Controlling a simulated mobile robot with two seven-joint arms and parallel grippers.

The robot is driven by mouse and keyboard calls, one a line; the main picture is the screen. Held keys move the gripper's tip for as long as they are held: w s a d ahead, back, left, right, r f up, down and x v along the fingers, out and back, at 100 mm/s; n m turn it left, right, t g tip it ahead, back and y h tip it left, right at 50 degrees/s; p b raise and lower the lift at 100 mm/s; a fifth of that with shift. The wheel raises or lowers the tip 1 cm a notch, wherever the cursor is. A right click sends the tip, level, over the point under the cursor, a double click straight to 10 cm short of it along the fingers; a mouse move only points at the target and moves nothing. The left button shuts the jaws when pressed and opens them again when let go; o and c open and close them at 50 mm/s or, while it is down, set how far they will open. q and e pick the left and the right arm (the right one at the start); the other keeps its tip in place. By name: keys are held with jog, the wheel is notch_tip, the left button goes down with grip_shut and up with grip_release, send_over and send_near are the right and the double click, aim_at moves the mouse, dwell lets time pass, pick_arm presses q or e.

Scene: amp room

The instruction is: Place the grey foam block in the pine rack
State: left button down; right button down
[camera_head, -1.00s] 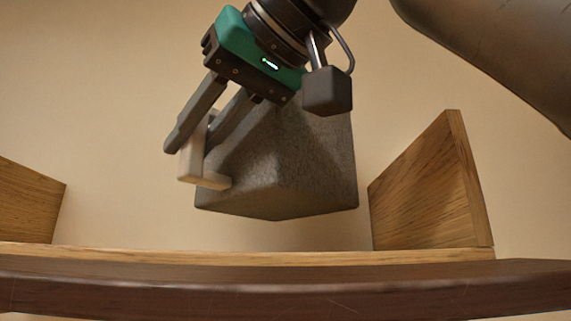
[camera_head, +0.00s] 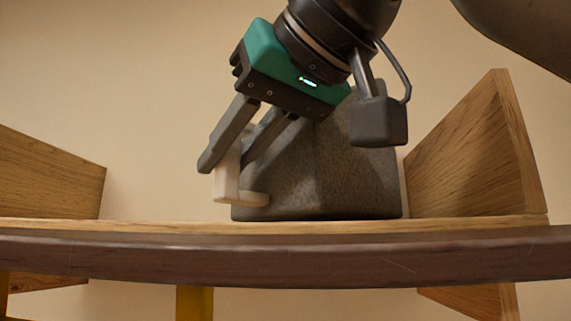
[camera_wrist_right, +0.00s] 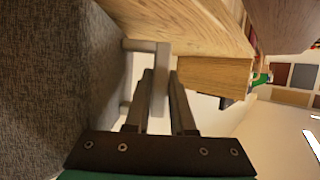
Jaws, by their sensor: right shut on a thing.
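The grey foam block (camera_head: 335,170) is a large speckled block with a pale handle (camera_head: 229,182) on its left side. My right gripper (camera_head: 227,160) is shut on that handle. The pine rack (camera_head: 480,150) shows as a front board (camera_head: 120,226) with an upright panel on each side. The block is between the panels, close to the right one. Its lower edge meets the board's top line; contact underneath is hidden. In the right wrist view, the block (camera_wrist_right: 40,95) fills the left, and my fingers (camera_wrist_right: 160,85) close on the handle bar. My left gripper is not in view.
A dark brown curved edge (camera_head: 280,262) runs across in front of the rack. A yellow post (camera_head: 195,302) shows below it. There is free room between the left panel (camera_head: 50,180) and the handle. A plain beige wall stands behind.

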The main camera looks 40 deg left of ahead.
jog(key=shift+f+b, duration=0.35)
jog(key=shift+f, duration=0.15)
jog(key=c, duration=0.7)
grip_release()
